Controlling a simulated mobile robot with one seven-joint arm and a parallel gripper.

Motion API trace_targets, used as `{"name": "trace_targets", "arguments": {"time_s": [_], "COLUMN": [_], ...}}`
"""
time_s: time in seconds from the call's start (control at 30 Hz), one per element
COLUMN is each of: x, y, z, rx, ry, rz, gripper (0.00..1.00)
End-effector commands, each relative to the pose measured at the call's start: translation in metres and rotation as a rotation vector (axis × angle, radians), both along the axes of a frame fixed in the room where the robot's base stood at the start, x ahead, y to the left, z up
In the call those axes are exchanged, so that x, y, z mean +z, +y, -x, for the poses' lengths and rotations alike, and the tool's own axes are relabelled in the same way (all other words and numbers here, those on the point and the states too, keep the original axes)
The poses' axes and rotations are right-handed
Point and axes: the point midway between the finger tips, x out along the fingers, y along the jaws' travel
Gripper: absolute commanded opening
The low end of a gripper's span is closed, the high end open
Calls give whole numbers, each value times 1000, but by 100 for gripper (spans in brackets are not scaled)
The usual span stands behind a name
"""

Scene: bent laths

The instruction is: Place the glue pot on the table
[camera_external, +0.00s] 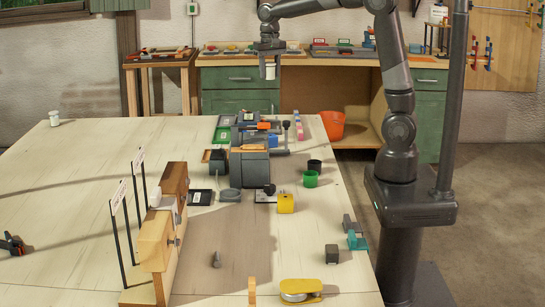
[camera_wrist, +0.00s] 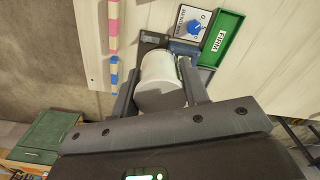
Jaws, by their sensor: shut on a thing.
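The glue pot is a white cylinder (camera_wrist: 160,84) between the two fingers of my gripper (camera_wrist: 158,90) in the wrist view. My gripper is shut on it, with one finger on each side. In the external view my gripper (camera_external: 269,58) hangs over the far end of the table, and the pale pot (camera_external: 270,72) shows small below it. The pale wooden table (camera_external: 80,200) is beneath and in front. The pot appears above the tabletop, apart from it. No label shows on the pot.
A grey machine (camera_external: 249,165) and several small tools crowd the table's middle and right. A small white jar (camera_external: 54,118) stands far left. The table's left side is mostly clear.

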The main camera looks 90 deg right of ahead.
Motion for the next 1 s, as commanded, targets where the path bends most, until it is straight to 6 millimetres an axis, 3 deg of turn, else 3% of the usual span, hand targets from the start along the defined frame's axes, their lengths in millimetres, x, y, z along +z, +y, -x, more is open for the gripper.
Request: {"name": "trace_targets", "arguments": {"time_s": [0.03,0.3,0.57,1.0], "x": [-16,-76,-112,-167], "y": [3,4,9,75], "z": [0,-1,-7,-70], "rx": [7,8,12,12], "ry": [8,9,6,5], "rz": [-5,-4,-3,-3], "gripper": [19,19,19,19]}}
